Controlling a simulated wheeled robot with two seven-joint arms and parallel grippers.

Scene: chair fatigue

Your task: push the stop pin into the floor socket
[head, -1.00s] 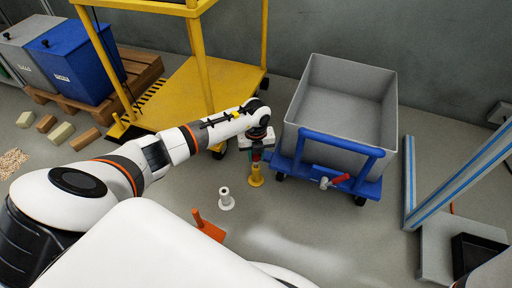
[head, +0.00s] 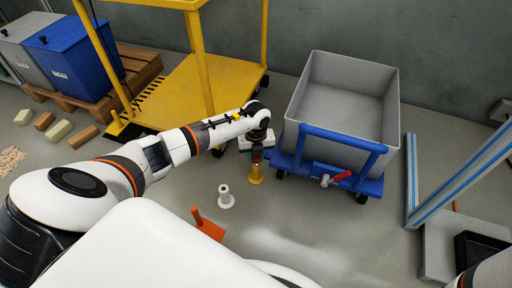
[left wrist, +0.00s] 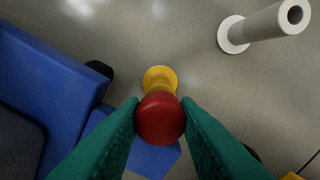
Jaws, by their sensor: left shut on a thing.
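The stop pin shows as a round red knob (left wrist: 160,118) in the left wrist view. My left gripper (left wrist: 160,122) is shut on it, with a teal finger on each side. The yellow floor socket (left wrist: 160,78), a flanged post, shows just beyond the knob. In the head view my left gripper (head: 257,154) is low over the yellow socket (head: 255,176), pointing down, with a bit of red between them. The pin's shaft is hidden, so I cannot tell how deep it sits. My right gripper is out of view.
A similar white post (head: 226,196) stands left of the yellow one. A blue cart with a grey bin (head: 345,120) is close on the right. A yellow platform trolley (head: 190,90) stands behind. An orange piece (head: 208,226) lies nearer me. Open floor lies to the front right.

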